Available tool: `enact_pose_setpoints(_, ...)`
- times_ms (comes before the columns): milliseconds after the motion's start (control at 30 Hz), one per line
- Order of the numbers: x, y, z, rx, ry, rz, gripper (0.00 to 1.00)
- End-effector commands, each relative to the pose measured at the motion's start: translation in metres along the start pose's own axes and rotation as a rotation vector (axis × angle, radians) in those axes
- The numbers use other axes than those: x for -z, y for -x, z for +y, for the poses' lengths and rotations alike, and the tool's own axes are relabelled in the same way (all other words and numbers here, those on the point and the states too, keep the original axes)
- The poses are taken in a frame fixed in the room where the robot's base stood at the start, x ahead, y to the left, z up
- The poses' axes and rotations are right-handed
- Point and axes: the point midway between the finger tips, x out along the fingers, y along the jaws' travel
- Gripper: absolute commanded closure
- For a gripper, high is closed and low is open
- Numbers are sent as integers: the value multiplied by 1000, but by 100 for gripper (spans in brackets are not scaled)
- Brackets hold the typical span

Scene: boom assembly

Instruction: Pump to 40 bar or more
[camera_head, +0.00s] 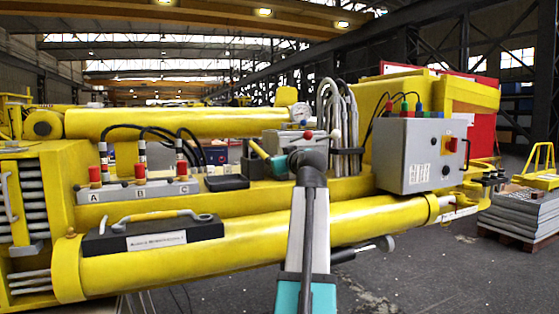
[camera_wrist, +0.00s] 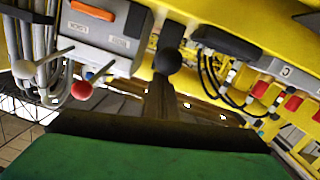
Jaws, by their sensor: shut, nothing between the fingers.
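A grey pump box (camera_head: 285,140) stands on the yellow boom behind my wrist, partly hidden by it. A round white gauge (camera_head: 300,113) sits above it; its reading is too small to tell. A red ball knob (camera_head: 307,135) shows beside my wrist and also in the wrist view (camera_wrist: 82,90). The wrist view shows a black ball (camera_wrist: 168,61) on a post near the grey box. My gripper (camera_wrist: 155,124) fills the bottom of that view, shut and empty, apart from the red knob; contact with the black ball's post is unclear.
Hanging hoses (camera_head: 340,115) stand right of the pump box, with a grey control box (camera_head: 408,155) further right. A valve block with red knobs (camera_head: 140,188) and a black-lidded case (camera_head: 152,235) lie left. A thick yellow cylinder (camera_head: 240,250) runs in front.

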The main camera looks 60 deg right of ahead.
Motion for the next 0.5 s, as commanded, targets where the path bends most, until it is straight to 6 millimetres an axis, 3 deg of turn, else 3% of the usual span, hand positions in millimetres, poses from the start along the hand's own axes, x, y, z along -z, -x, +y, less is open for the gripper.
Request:
enact_pose_setpoints(33,2,0,-9,20,-4,-9,100)
enact_pose_setpoints(267,36,10,-3,5,-5,13,100)
enact_pose_setpoints(500,30,47,1,-5,-4,14,100)
